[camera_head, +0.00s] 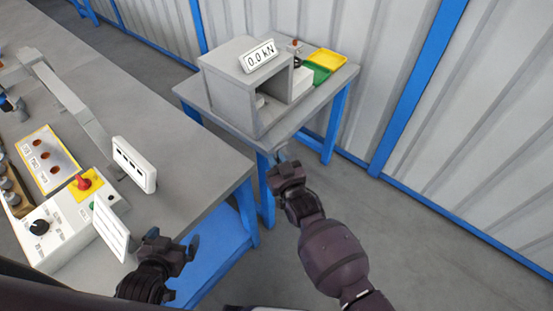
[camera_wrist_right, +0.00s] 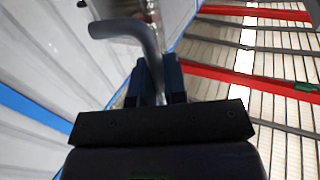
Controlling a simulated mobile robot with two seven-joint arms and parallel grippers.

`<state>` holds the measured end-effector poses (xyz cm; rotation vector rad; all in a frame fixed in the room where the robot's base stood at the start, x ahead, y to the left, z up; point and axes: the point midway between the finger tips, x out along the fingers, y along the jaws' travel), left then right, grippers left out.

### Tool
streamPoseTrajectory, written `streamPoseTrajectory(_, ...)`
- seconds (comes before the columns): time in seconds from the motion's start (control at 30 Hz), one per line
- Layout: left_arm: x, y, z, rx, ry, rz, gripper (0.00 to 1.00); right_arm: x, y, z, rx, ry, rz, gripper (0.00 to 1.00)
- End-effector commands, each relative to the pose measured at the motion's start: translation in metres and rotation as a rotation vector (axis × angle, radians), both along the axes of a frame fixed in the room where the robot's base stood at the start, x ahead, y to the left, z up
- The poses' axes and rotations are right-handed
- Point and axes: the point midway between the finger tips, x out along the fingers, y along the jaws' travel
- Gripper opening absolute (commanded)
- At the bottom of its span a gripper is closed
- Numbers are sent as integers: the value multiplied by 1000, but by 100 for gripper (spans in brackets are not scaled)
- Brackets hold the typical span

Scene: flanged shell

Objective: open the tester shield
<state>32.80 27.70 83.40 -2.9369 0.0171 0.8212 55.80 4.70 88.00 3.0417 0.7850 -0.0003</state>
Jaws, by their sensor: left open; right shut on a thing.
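The tester is a grey box (camera_head: 228,85) with a "0.0 kN" display (camera_head: 260,56) on top, on the small table at the back. Its front shows a dark opening with a small pale part inside; I cannot make out a separate shield panel. My right gripper (camera_head: 284,166) is in front of the small table, below and right of the tester, apart from it. In the right wrist view it is shut on a bent grey rod (camera_wrist_right: 130,30), whose bent end points left. My left gripper (camera_head: 188,247) is open and empty beside the large table's front edge.
The small table (camera_head: 297,117) also holds a green tray (camera_head: 317,73), a yellow tray (camera_head: 326,59) and a white box (camera_head: 302,83). The large grey table (camera_head: 190,165) carries a control panel with a red button (camera_head: 84,181) and white signs. Floor right of my right arm is clear.

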Motion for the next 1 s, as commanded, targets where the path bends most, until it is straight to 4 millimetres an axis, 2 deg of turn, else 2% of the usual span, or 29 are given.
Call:
streamPoseTrajectory(0.53,0,0,0,0,0,0,100,0,1,2,1,-3,3,0)
streamPoseTrajectory(0.57,0,0,0,0,0,0,100,0,1,2,1,-3,2,14)
streamPoseTrajectory(0.6,0,0,0,0,0,0,100,0,1,1,1,-3,2,20)
streamPoseTrajectory(1.0,0,0,1,0,-1,0,100,-5,-3,0,0,0,1,21)
